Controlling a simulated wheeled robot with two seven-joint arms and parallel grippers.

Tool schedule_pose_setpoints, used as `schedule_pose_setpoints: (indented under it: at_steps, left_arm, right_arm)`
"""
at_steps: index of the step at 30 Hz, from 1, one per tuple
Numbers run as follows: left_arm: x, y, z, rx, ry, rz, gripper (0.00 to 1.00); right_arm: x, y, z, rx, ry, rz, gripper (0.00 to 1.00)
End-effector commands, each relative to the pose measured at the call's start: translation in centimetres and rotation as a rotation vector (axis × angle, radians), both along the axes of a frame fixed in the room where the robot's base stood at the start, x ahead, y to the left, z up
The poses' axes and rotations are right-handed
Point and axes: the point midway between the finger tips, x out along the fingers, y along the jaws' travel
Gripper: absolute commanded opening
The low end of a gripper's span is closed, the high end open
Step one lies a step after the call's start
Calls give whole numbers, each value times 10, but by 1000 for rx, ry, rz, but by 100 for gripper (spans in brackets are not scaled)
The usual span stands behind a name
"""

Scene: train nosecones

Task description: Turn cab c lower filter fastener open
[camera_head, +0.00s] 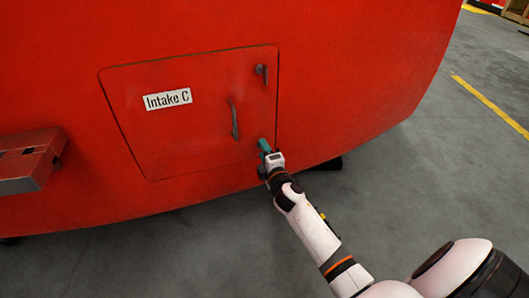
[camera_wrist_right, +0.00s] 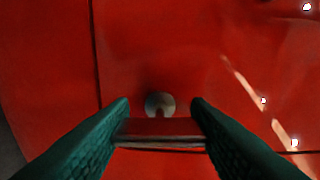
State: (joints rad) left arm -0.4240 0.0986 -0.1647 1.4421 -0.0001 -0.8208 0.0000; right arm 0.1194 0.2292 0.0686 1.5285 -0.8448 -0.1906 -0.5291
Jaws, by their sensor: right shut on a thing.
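The red hatch (camera_head: 190,125) labelled Intake C is set in the red nosecone and looks closed. My right gripper (camera_head: 264,147), with teal fingers, is at the hatch's lower right corner and covers the lower fastener in the head view. In the right wrist view, the gripper (camera_wrist_right: 160,125) has a finger on each side of the lower fastener (camera_wrist_right: 160,134), a short bar that looks reddish with a grey edge. The fastener's round grey pivot (camera_wrist_right: 160,103) shows just beyond the fingertips. The upper fastener (camera_head: 262,73) is dark and near the hatch's upper right corner. My left gripper is out of view.
A dark curved handle (camera_head: 234,119) stands out from the hatch, left of and above my right gripper. A red step-like bracket (camera_head: 30,160) juts out at the left. The grey floor (camera_head: 420,170) at the right is clear.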

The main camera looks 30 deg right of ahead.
Motion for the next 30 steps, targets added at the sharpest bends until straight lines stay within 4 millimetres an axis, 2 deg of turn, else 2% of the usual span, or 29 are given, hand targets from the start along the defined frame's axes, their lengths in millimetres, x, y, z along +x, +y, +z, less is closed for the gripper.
schedule_pose_setpoints:
  at_steps: [2, 3, 6, 17, 20, 30]
  left_arm:
    - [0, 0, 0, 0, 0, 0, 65]
    - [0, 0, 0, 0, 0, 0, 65]
    - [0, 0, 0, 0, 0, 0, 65]
    - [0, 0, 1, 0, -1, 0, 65]
    - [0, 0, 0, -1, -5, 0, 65]
    - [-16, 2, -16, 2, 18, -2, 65]
  right_arm:
    - [0, 1, -1, -3, 2, 1, 21]
    - [0, 0, -1, -3, 2, 1, 50]
    - [0, 0, -1, -2, 1, 1, 65]
    - [-5, 1, -1, 0, 2, 1, 65]
    - [-18, 5, -1, 0, 3, 1, 65]
    - [-87, 22, -2, 2, 4, 1, 65]
